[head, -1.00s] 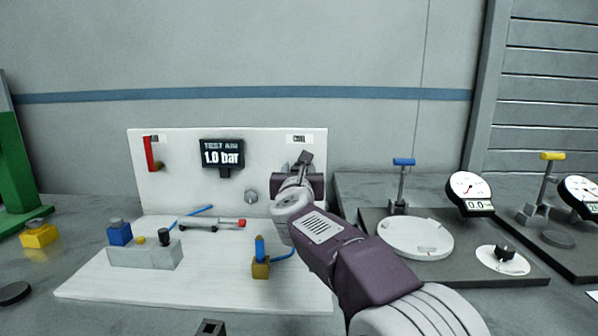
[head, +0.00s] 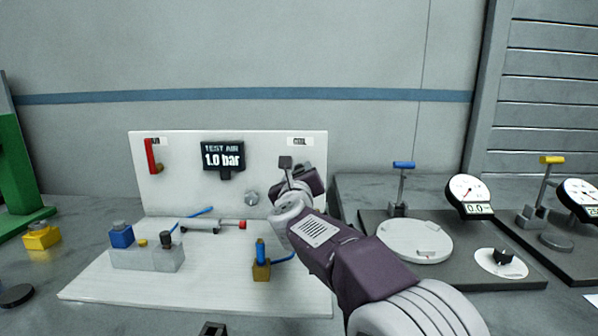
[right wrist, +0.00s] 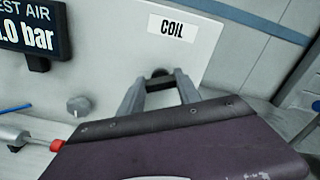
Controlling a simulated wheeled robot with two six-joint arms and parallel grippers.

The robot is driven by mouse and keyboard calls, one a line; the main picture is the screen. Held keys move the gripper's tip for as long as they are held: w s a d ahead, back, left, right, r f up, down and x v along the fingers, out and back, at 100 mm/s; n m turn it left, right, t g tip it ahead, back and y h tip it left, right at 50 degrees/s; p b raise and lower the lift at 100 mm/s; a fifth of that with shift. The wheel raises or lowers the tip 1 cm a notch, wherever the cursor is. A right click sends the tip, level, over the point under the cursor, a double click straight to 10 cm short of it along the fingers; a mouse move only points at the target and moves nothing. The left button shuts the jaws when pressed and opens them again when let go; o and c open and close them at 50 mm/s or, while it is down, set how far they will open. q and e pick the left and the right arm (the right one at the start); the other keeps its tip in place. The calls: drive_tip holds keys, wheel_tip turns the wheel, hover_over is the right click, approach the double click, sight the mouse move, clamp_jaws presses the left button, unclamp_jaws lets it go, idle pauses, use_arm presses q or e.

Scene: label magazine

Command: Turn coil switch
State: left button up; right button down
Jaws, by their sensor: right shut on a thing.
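The coil switch is a small dark knob (right wrist: 160,74) on the white upright panel (head: 260,160), below a label (head: 299,141) that reads COIL in the right wrist view (right wrist: 171,28). My right gripper (right wrist: 158,88) is shut on the knob, with one grey finger on each side of it. In the head view my right gripper (head: 308,180) is in front of the panel's right part and hides the knob. How far the knob is turned cannot be told. My left gripper is not in view.
A display (head: 223,157) reads TEST AIR 1.0 bar. A grey round knob (head: 251,198) is left of my gripper. A red lever (head: 151,156) is at the panel's far left. A cylinder with a red tip (head: 242,225) and a brass fitting (head: 261,270) are lower down. A gauge (head: 468,193) stands right.

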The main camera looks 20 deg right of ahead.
drive_tip(key=shift+n+p, duration=0.5)
drive_tip(key=shift+n, duration=1.1)
drive_tip(key=c, duration=0.8)
unclamp_jaws()
drive_tip(key=shift+a, duration=0.1)
drive_tip(key=shift+c, duration=0.2)
drive_tip(key=v, duration=0.9)
drive_tip(key=shift+p, duration=0.4)
